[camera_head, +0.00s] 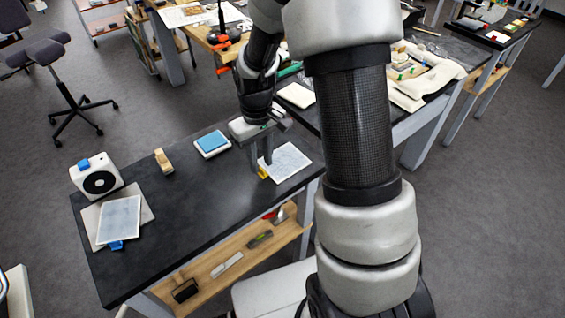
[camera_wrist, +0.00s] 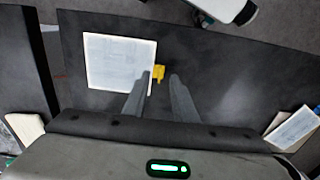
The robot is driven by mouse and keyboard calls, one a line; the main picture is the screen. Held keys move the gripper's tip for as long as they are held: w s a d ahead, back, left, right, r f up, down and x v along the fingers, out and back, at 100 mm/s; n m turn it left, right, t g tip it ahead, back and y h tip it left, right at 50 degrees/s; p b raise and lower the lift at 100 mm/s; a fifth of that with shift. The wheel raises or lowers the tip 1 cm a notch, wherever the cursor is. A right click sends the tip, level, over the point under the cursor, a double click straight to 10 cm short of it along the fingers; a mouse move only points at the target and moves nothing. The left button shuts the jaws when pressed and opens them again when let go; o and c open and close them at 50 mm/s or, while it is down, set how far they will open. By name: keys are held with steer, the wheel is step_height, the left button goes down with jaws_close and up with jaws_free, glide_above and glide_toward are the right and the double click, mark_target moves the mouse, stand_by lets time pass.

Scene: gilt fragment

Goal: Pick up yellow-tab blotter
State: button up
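The yellow-tab blotter is a pale, flat square sheet (camera_head: 289,163) lying on the black table, and it also shows in the wrist view (camera_wrist: 118,62). Its small yellow tab (camera_wrist: 158,72) sticks out from the edge nearest my gripper. My gripper (camera_head: 260,164) points down above the tab side, fingers apart and empty. In the wrist view the fingertips (camera_wrist: 159,76) lie either side of the tab in the picture; whether they are level with it or above it I cannot tell. The fingers partly hide the tab side in the head view.
Another pale blotter (camera_head: 120,218) with a blue tab lies on a board at the table's left end. A white device (camera_head: 97,180), a wooden block (camera_head: 163,160) and a blue pad (camera_head: 211,142) stand along the far edge. The table's middle is clear.

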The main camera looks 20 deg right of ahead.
step_height(320, 180, down, 2)
steer(key=shift+f, duration=0.1)
jaws_close()
